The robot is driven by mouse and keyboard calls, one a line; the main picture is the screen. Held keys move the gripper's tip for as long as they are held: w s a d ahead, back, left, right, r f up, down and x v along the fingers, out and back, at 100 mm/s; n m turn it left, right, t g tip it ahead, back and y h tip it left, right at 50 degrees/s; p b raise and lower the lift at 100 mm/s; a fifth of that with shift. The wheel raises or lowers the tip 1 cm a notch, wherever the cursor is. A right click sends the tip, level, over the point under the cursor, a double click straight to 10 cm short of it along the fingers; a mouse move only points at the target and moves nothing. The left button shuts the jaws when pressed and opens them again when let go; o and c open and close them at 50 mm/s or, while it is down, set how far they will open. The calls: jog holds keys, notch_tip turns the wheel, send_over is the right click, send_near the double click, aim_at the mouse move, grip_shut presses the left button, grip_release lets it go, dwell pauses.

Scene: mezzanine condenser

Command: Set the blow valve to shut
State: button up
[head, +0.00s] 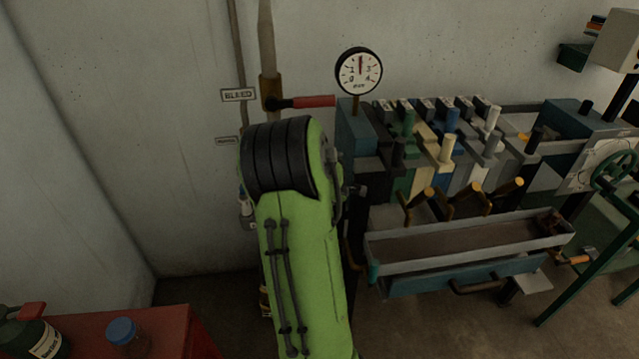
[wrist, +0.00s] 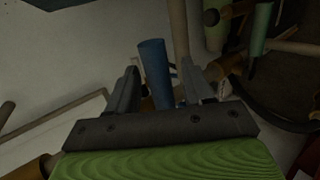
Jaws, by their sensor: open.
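In the wrist view a blue cylindrical handle (wrist: 155,72) stands between the two fingers of my gripper (wrist: 160,75). The fingers are apart, one on each side of it, and I see no clear contact. I cannot read a label there, so I cannot tell for sure that this is the blow valve's handle. In the head view my green arm hides my gripper and most of the lower pipe. A valve with a red lever (head: 312,102) sits on the vertical pipe beside the BLEED label (head: 240,95); its lever points right. A smaller label (head: 227,140) below it is too small to read.
A pressure gauge (head: 359,71) stands right of the pipe. A bench with a long tray (head: 470,245) and several coloured levers fills the right. A red cabinet (head: 170,330) with a blue-capped jar (head: 127,335) is at the lower left. The left wall is bare.

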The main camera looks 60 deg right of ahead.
jog(key=v, duration=1.4)
jog(key=shift+s+a+p, duration=0.2)
jog(key=shift+p, duration=0.15)
